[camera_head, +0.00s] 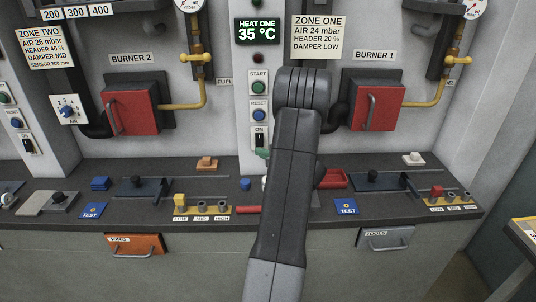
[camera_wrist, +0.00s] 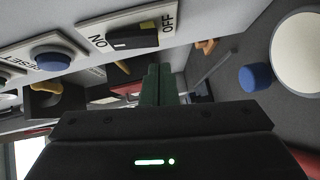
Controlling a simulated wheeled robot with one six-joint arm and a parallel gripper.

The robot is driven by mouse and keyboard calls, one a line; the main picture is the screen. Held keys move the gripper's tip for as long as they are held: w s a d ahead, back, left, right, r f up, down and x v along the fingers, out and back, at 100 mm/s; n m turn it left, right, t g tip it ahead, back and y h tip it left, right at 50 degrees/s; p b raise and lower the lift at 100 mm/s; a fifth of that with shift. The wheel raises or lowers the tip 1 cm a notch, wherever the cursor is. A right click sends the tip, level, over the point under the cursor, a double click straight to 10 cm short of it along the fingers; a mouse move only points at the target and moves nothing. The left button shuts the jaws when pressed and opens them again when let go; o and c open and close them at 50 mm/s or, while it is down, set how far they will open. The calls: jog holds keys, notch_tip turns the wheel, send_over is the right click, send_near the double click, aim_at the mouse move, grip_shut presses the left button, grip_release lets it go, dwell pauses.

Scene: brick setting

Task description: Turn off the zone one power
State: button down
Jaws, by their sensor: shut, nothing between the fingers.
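The zone one power switch is a black rocker on a pale plate marked ON and OFF. In the wrist view the switch (camera_wrist: 133,40) is at the upper middle, OFF to the right; a small yellow-green patch shows near OFF. In the head view the switch (camera_head: 259,138) sits low on the column, below the RESET button, with its lower part hidden. My gripper (camera_wrist: 160,70) has its green fingers closed together, empty, just below the switch plate in the wrist view, seemingly apart from it. In the head view only a green bit of my gripper (camera_head: 262,153) shows beside my arm.
Above the switch are the blue RESET button (camera_head: 259,115), the START button (camera_head: 258,88) and the HEAT ONE display (camera_head: 257,31). The ZONE ONE sign (camera_head: 317,37) is to the right.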

jog(key=shift+w+f, duration=0.15)
jog(key=shift+w, duration=0.75)
jog(key=b, duration=0.2)
jog(key=shift+w+f+b, duration=0.1)
jog(key=shift+w+b, duration=0.2)
jog(key=shift+b, duration=0.05)
